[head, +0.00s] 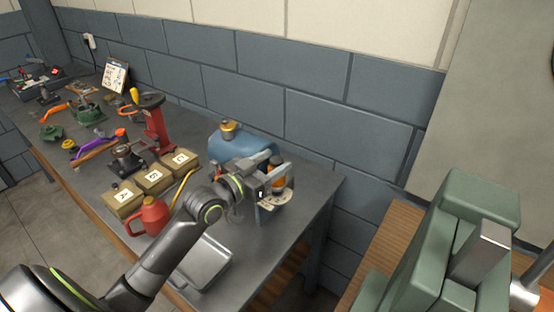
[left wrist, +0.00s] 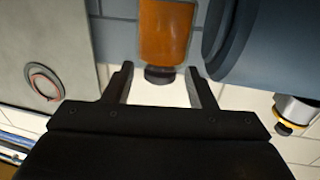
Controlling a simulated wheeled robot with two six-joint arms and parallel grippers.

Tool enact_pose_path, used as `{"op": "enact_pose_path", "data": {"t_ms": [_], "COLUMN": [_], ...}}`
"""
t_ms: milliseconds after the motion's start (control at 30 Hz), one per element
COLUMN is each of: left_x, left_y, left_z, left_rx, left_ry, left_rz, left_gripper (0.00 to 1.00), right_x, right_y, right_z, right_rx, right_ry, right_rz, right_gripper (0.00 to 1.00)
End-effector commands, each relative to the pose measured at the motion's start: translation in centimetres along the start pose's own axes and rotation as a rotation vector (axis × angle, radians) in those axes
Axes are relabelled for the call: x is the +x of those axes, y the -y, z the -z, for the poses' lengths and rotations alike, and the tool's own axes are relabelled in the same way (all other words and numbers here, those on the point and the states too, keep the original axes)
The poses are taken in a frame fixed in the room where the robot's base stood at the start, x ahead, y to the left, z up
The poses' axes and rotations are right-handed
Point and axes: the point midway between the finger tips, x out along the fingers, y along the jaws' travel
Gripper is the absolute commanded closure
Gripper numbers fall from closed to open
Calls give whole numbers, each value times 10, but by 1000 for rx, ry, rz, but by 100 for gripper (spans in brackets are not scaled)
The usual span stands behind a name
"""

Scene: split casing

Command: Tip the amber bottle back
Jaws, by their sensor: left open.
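The amber bottle (head: 280,184) stands near the right end of the bench in the head view, partly hidden by my left gripper (head: 274,177). In the left wrist view the bottle's orange body (left wrist: 165,32) is at the top, with its dark cap pointing down the picture. My left gripper (left wrist: 158,72) is open there, one finger on each side of the cap, with gaps visible. I cannot tell whether the bottle is upright or tilted. A pale round plate (head: 275,201) shows below the bottle. My right gripper is out of view.
A blue tank (head: 238,148) with a brass cap is close beside the bottle. A red can (head: 150,216), lettered boxes (head: 154,180) and a metal tray (head: 203,264) lie left. A large green object (head: 480,195) fills the right foreground. The wall is close behind.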

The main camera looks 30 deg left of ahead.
Motion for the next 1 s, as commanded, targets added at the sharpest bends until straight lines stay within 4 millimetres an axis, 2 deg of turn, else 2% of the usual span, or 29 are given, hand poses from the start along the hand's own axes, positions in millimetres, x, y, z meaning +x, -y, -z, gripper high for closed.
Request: {"op": "enact_pose_path", "data": {"t_ms": [200, 500, 867, 1000], "left_x": [16, 17, 17, 17], "left_y": [0, 0, 0, 0], "left_z": [0, 0, 0, 0], "left_rx": [0, 0, 0, 0], "left_ry": [0, 1, 1, 1], "left_rz": [0, -1, 0, 0], "left_gripper": [49, 50, 97, 100], "right_x": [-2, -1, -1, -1], "right_y": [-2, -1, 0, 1], "right_z": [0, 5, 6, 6], "right_rx": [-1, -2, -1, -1], "right_ry": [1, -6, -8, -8], "right_rz": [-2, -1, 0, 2], "right_gripper": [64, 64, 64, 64]}}
